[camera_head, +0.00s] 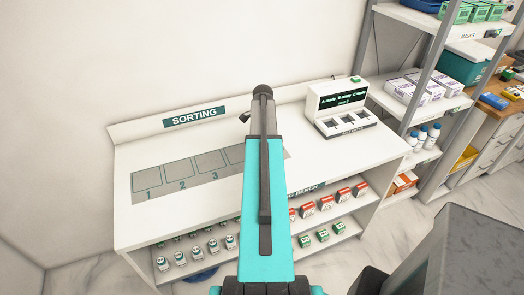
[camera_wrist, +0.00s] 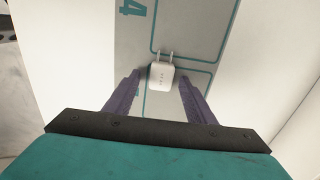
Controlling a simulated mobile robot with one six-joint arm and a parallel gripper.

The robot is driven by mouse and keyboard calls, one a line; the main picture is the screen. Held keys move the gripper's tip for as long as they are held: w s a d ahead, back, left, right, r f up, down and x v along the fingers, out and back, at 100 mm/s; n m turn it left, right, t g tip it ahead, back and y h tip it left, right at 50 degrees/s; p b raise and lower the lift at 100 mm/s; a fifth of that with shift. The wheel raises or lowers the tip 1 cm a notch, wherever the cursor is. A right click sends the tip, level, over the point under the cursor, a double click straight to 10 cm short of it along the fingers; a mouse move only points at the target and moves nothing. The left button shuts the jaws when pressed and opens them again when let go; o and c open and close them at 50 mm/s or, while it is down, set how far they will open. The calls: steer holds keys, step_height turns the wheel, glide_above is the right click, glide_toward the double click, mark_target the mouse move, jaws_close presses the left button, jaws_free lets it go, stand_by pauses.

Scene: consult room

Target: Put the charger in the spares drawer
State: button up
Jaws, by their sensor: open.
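The charger (camera_wrist: 160,77) is a small white plug with two prongs, seen in the wrist view. It lies on the grey marked strip at the square by the number 4. My gripper (camera_wrist: 160,80) is open, with one dark finger on each side of the charger and a gap on both sides. In the head view my teal arm (camera_head: 263,200) hides the charger and the gripper's fingertips. I cannot make out a spares drawer by label; some drawers (camera_head: 484,160) show at the far right.
The white sorting bench (camera_head: 165,213) carries numbered squares (camera_head: 178,172) and a charging station (camera_head: 340,108) with a lit display. Shelves below hold bottles and small boxes. A metal rack (camera_head: 428,73) with boxes stands at the right. Bare floor (camera_head: 420,215) shows between bench and drawers.

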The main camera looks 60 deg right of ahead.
steer(key=c, duration=1.2)
steer(key=shift+r, duration=0.15)
steer(key=shift+r+b, duration=0.85)
steer(key=shift+r, duration=0.45)
steer(key=shift+s+a+r, duration=0.1)
steer(key=shift+r, duration=0.15)
steer(key=s+a+b, duration=0.1)
steer(key=s+a, duration=0.1)
steer(key=s, duration=0.1)
steer(key=s+a+b, duration=0.2)
steer(key=s+a, duration=0.1)
steer(key=s, duration=0.1)
steer(key=s+a+r+b, duration=0.1)
steer(key=s+a, duration=0.2)
steer(key=s, duration=0.1)
steer(key=shift+r, duration=0.1)
steer(key=shift+s+a+r+b, duration=0.2)
steer(key=shift+s+a+b, duration=0.25)
steer(key=shift+s, duration=0.45)
steer(key=shift+a, duration=0.1)
